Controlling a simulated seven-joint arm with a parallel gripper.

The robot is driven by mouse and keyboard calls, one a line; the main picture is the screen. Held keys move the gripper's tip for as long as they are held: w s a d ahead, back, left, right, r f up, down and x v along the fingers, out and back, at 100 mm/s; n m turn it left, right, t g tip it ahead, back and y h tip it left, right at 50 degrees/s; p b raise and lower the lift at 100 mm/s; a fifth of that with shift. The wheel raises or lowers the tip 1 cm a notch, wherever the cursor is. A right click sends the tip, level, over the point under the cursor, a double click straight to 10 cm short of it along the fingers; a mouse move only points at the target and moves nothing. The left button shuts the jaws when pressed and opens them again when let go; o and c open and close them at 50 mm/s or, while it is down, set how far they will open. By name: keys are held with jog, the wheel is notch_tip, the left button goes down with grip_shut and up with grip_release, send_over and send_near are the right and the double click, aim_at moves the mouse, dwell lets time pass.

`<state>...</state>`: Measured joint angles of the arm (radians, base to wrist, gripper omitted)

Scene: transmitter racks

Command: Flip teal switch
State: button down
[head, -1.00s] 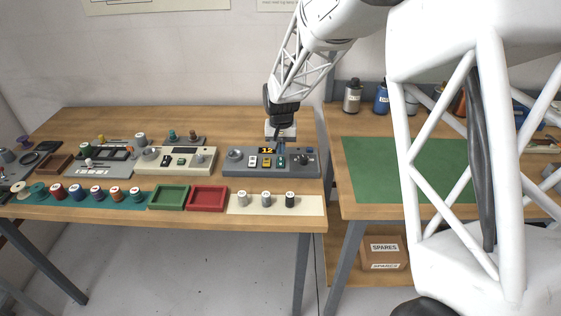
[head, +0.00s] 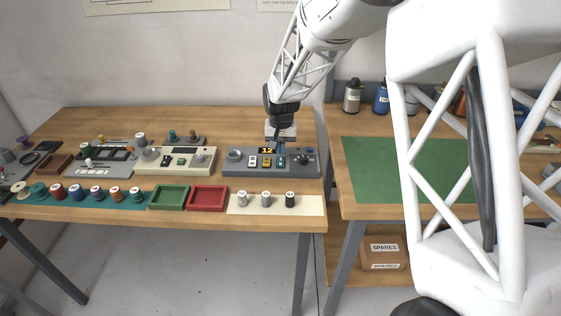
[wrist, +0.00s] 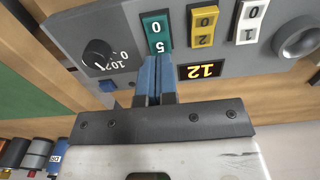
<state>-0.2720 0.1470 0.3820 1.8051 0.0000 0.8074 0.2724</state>
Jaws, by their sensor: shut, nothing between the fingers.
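The teal switch (wrist: 157,30) is a rocker marked 0 and 5, set in the grey panel (wrist: 120,22) between a black dial and a yellow switch. It also shows small in the head view (head: 280,161), on the rightmost panel of the bench. My gripper (wrist: 157,62) is shut and empty. Its blue fingertips are at the end of the teal switch marked 5, over or against it; I cannot tell whether they touch. Which way the rocker is tilted is not clear. In the head view my gripper (head: 280,146) is just behind the switch row.
A yellow switch (wrist: 203,25), a white switch (wrist: 250,20), a black dial (wrist: 100,55) and a display reading 12 (wrist: 201,70) are close by. Red (head: 207,198) and green (head: 168,197) trays and several small cylinders stand in front of the panels.

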aim_at(281, 159)
jog(key=shift+f, duration=1.3)
dwell(1.6)
jog(key=shift+r, duration=3.55)
jog(key=shift+s+d, duration=0.1)
